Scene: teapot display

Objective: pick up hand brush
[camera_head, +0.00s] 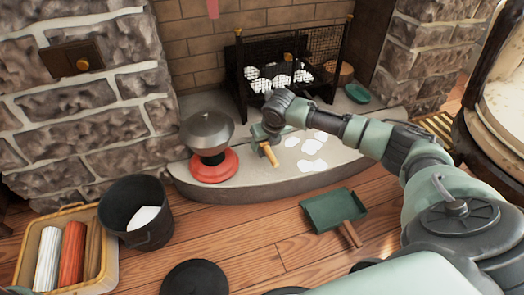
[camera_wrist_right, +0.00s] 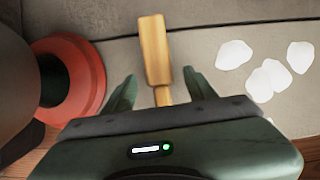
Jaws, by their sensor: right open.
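The hand brush shows as a tan wooden piece (camera_head: 270,156) on the grey stone hearth, just below my right gripper (camera_head: 262,137) in the head view. The rest of it is hidden or hard to make out there. In the right wrist view the brush (camera_wrist_right: 154,52) stretches upward from between the two green fingers of my right gripper (camera_wrist_right: 160,88). The fingers are open, one on each side of its narrow end, with gaps on both sides. I cannot tell whether they are down at its height. My left gripper is not in view.
A red-based pot (camera_head: 207,134) stands left of the brush, and white paper-like scraps (camera_head: 312,146) lie to its right. A fire grate (camera_head: 290,65) is behind. A green dustpan (camera_head: 333,209), a black bucket (camera_head: 137,212) and a basket (camera_head: 103,275) are on the wooden floor.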

